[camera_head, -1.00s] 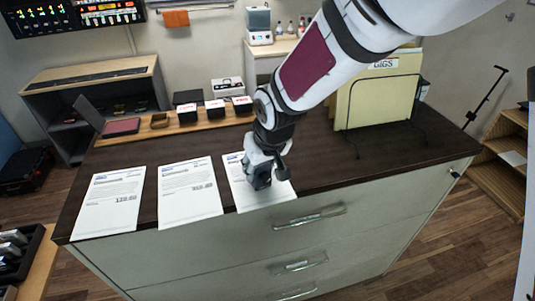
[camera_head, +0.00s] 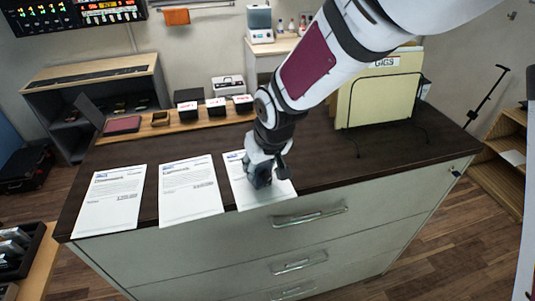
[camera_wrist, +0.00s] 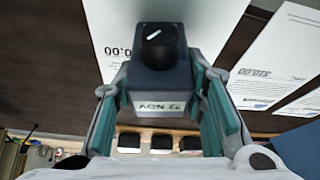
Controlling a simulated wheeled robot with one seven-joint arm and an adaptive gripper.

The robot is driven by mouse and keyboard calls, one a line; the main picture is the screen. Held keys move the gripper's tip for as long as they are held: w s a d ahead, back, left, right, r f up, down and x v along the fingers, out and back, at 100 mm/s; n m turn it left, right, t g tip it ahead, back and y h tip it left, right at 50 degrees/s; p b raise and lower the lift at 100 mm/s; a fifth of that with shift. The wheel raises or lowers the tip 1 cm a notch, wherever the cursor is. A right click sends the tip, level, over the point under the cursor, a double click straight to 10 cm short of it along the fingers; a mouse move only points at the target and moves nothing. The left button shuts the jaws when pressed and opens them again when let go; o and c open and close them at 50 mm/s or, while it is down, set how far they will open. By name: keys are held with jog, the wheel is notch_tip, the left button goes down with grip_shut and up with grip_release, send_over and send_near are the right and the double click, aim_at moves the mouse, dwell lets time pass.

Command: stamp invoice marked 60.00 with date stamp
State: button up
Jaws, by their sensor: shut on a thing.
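My gripper (camera_wrist: 163,95) is shut on a dark grey block-shaped stamp (camera_wrist: 160,84) with a black round knob and a white label that seems to read NOV and a number. In the head view my gripper (camera_head: 262,177) and the stamp are over the right-hand invoice (camera_head: 240,187), near its lower part. In the wrist view this invoice (camera_wrist: 110,30) shows upside down behind the stamp, with an amount ending in 0.00; its first digits are hidden. I cannot tell whether the stamp touches the paper.
The middle invoice (camera_head: 190,190) and left invoice (camera_head: 110,200) lie beside it on the dark cabinet top. Small black stamps (camera_head: 216,106) stand on a wooden board behind, with an ink pad (camera_head: 122,124) at left. A wire file rack (camera_head: 380,95) stands at right.

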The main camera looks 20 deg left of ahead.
jog(key=shift+r+p, duration=1)
jog(key=shift+r, duration=2.75)
jog(key=shift+s, duration=0.1)
